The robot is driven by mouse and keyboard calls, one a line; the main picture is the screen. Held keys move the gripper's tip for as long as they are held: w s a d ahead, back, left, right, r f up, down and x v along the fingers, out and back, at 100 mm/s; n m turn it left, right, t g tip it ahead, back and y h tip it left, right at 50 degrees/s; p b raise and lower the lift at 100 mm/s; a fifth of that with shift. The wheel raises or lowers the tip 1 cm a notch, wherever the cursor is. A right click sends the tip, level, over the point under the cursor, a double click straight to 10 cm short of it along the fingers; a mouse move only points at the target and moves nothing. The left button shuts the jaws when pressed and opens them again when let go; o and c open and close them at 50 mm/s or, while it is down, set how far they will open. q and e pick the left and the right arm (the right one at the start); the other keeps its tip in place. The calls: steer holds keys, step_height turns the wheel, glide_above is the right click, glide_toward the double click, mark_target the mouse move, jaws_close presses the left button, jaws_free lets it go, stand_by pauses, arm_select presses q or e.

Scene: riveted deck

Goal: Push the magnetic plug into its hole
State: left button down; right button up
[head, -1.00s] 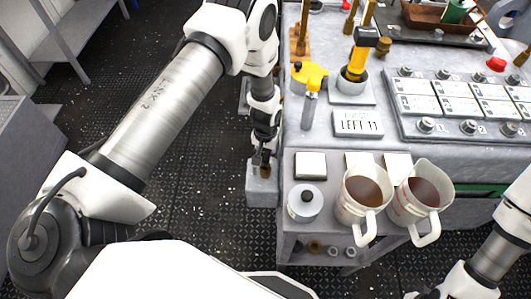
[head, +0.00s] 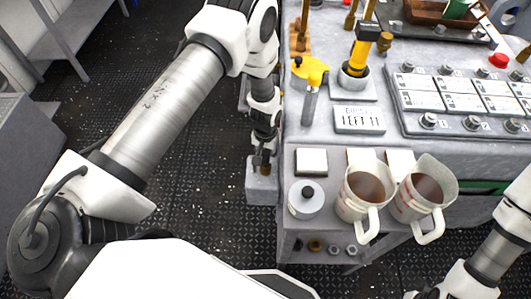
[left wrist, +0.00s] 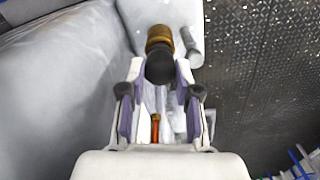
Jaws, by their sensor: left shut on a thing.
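The magnetic plug, with a black head (left wrist: 160,68) and a brass collar (left wrist: 160,38), sits between my left fingertips in the left wrist view. My left gripper (left wrist: 160,82) is shut on its black head. In the head view my left gripper (head: 262,158) points down over a grey block (head: 262,191) at the bench's left side. The plug is small and mostly hidden there. I cannot tell how deep the plug sits, and its hole is hidden. My right arm shows at the lower right, with its gripper out of view.
Two measuring jugs of brown liquid (head: 366,187) (head: 428,188) and a lidded grey pot (head: 306,199) stand at the bench's near edge. Behind them are a sign block (head: 360,120), a yellow-handled tool (head: 358,58) and a button panel (head: 460,96). Open floor (head: 200,190) lies left of the bench.

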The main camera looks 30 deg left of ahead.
arm_select(q)
steer(key=shift+f, duration=0.45)
steer(key=c, duration=0.7)
jaws_free()
steer(key=shift+c, duration=0.2)
step_height(320, 180, up, 12)
